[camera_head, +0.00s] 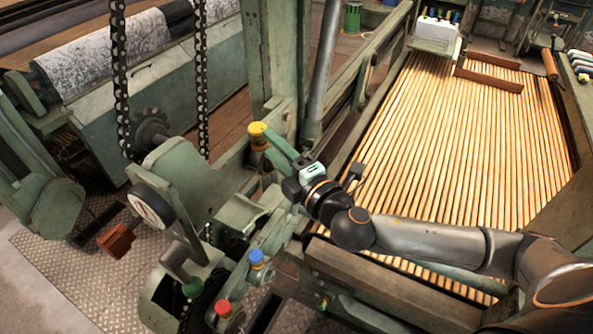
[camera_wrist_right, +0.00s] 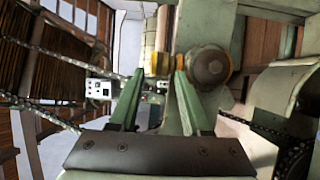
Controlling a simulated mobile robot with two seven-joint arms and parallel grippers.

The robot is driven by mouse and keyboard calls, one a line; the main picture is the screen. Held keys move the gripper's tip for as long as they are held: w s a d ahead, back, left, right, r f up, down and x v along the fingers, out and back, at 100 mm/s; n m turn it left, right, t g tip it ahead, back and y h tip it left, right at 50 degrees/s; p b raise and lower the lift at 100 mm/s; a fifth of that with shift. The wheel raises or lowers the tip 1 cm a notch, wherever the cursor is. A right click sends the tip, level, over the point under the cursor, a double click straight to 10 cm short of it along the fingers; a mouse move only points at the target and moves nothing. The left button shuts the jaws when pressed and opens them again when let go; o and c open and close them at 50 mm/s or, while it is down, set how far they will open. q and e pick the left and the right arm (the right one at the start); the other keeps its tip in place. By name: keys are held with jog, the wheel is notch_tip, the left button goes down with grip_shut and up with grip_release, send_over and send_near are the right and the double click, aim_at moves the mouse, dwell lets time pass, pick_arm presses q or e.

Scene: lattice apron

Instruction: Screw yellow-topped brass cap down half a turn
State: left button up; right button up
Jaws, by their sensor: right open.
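The yellow-topped brass cap (camera_head: 257,131) stands on the green machine frame at the upper middle of the head view. My right gripper (camera_head: 271,141) comes in from the right, its green fingers reaching to the cap's side. In the right wrist view my right gripper (camera_wrist_right: 159,74) is open, its two fingers apart. A yellow and brass piece, probably the cap (camera_wrist_right: 152,63), shows beyond and between the fingertips. I cannot tell whether a finger touches it. The fingers partly hide the cap's lower part in the head view. My left gripper is not in view.
A chain (camera_head: 201,80) hangs left of the yellow cap. A green post (camera_head: 275,55) rises close behind it. The slatted apron (camera_head: 460,150) fills the right.

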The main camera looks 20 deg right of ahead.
jog(key=b+v, duration=0.2)
jog(key=v, duration=0.6)
jog(key=shift+s, duration=0.35)
notch_tip(320, 180, down, 21)
jog(key=s+a+m+g, duration=0.1)
jog(key=s+m+g, duration=0.1)
jog(key=m+g, duration=0.5)
jog(key=s+f+m+g+h, duration=0.1)
jog(key=s+f+m, duration=0.9)
jog(key=f, duration=0.3)
jog(key=shift+s+d+f+m, duration=0.15)
jog(key=shift+s+f+m, duration=0.2)
jog(key=shift+m, duration=0.35)
